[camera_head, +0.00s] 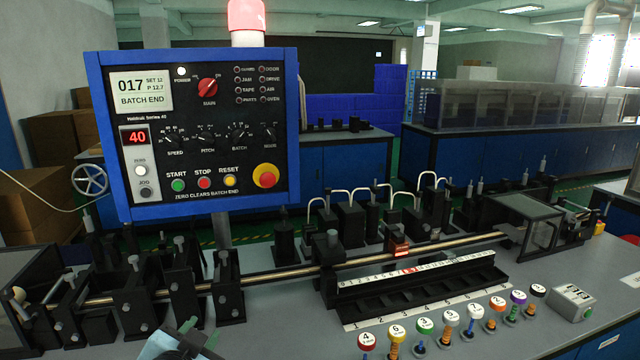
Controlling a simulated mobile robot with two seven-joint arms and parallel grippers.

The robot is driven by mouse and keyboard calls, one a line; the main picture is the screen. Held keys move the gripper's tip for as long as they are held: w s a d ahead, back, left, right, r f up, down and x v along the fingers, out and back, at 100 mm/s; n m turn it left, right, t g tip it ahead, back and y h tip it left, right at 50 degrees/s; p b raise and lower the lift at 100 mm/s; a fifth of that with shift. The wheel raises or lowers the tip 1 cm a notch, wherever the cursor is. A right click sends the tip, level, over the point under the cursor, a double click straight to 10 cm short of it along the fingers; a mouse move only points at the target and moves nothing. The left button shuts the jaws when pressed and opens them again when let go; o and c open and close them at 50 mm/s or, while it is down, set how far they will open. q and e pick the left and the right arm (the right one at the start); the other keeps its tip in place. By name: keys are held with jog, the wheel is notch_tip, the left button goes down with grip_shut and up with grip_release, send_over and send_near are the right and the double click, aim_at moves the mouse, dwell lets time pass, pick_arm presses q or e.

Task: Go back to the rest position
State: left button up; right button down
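My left gripper (198,335) shows only in part at the bottom edge, left of centre, in front of the machine bed. Its dark finger parts are small and cut off, so I cannot tell whether it is open or shut. I see nothing held in it. My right gripper is not in view. The blue control panel (292,130) stands upright behind the bed on the left. Its screen (141,91) reads 017 and BATCH END, and its red display (137,137) reads 40.
A long rod (440,245) runs across the bed through several black brackets. A white scale (440,268) lies below it. Several numbered coloured knobs (424,326) stand along the front right, beside a small grey box (572,302). A clear-sided cover (541,234) stands at right.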

pick_arm(q)
jog(key=s+a+f+n+g, duration=0.1)
jog(key=s+f+g, duration=0.3)
jog(key=s+f, duration=0.6)
jog(key=s+a+f+n+g, duration=0.15)
jog(key=s+f+g, duration=0.35)
jog(key=s, duration=0.9)
jog(key=s+f+n+g, duration=0.2)
jog(key=s+f+g, duration=0.2)
jog(key=s+f, duration=0.6)
jog(key=w+d+f+t+h, duration=0.2)
jog(key=w+f+t, duration=0.3)
jog(key=f+t, duration=0.3)
jog(key=shift+d+f, duration=0.25)
jog(key=shift+d, duration=0.05)
jog(key=shift+m, duration=0.25)
